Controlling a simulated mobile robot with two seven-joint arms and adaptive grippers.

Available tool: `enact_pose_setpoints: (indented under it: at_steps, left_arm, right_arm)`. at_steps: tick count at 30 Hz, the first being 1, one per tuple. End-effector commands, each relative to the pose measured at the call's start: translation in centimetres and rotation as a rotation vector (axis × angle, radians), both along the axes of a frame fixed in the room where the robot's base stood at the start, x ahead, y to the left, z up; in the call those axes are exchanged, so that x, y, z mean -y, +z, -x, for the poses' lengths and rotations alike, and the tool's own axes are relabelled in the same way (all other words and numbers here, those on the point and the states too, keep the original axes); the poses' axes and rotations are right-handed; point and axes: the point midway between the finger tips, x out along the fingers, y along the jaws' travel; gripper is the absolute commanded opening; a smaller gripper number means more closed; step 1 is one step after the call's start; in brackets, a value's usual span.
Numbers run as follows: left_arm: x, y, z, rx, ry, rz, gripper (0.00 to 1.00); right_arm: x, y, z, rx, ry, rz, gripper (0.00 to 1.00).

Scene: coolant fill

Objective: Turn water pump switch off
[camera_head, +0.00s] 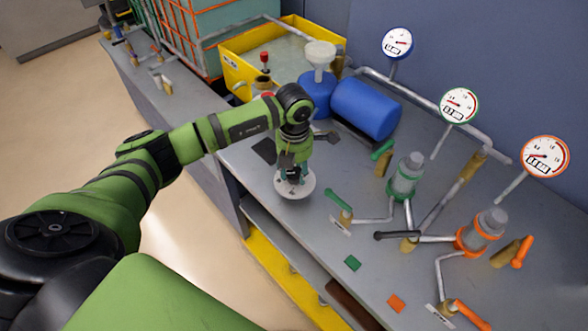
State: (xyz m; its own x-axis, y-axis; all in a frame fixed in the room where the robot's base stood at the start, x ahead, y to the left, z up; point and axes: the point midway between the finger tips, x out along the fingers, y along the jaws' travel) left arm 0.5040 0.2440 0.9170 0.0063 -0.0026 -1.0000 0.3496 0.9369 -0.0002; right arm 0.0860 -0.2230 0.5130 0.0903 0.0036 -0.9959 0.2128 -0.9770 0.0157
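A blue pump-like cylinder (367,108) lies on the grey bench, next to a blue rounded tank (316,92) with a white funnel on top. A round white plate (304,191) sits on the bench in front of them, perhaps the base of the switch. My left gripper (291,176) points down over the middle of this plate. It hides whatever is at the plate's centre, so the switch's position cannot be read. Its fingers are too small and covered to tell whether they are open or touching anything. My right gripper is not in view.
A yellow tub (236,55) of liquid stands at the back. Three gauges, white-faced with blue (397,43), green (459,105) and orange (545,157) rims, rise at the right. Pipes, a green-banded filter (406,176), an orange-banded filter (481,230) and valve handles crowd the right bench.

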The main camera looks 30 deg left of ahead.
Motion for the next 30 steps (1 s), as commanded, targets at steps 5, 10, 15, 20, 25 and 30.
enact_pose_setpoints:
  at_steps: [5, 10, 15, 20, 25, 30]
  left_arm:
    - [-0.1, -0.3, 0.4, -0.014, 0.001, -0.005, 0.12]
    - [-0.1, -0.5, 0.5, -0.018, 0.025, -0.006, 0.12]
    - [-0.2, -0.6, 0.6, -0.021, 0.100, -0.008, 0.12]
    - [-0.1, -0.7, 0.7, -0.022, 0.217, -0.009, 0.12]
    - [0.0, -0.7, 0.7, -0.024, 0.373, -0.008, 0.12]
    - [0.1, -0.8, 0.7, -0.025, 0.533, -0.008, 0.12]
  right_arm:
    - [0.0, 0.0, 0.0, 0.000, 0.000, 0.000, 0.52]
    - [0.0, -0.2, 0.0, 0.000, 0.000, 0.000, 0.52]
    - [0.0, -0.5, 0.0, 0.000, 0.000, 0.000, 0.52]
    - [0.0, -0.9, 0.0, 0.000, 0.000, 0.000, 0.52]
    - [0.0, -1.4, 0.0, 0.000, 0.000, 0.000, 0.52]
    - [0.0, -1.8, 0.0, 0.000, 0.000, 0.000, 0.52]
